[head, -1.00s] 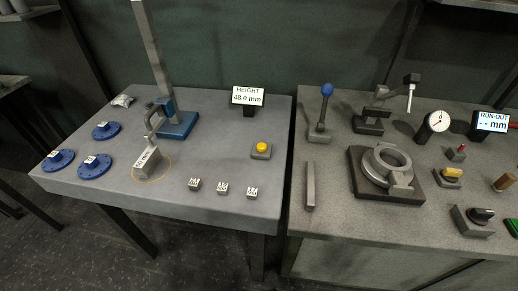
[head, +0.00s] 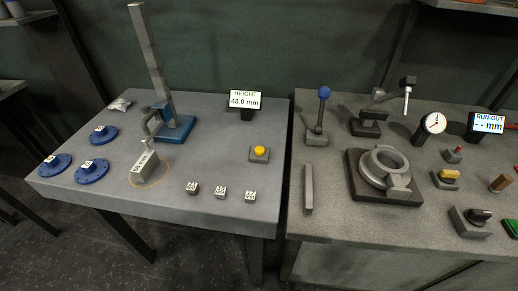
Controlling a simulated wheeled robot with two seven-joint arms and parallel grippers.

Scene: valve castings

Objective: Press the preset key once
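A yellow round button (head: 259,150) sits on a small grey box on the left table, below the height display (head: 245,100), which reads 48.0 mm. No label on the button is legible, so I cannot tell from print that it is the preset key. The height gauge (head: 155,70) has a tall grey column on a blue base, with an arm reaching toward the front. A grey block (head: 145,168) with a label stands under that arm inside a thin yellow ring on the table top. Neither of my grippers shows.
Several blue flanges (head: 92,171) lie at the left. Small marked blocks (head: 221,192) line the front, right of the grey block. The right table carries a blue-knobbed lever (head: 324,92), a ring casting on a dark plate (head: 384,168), a dial gauge (head: 433,123) and a run-out display (head: 487,123).

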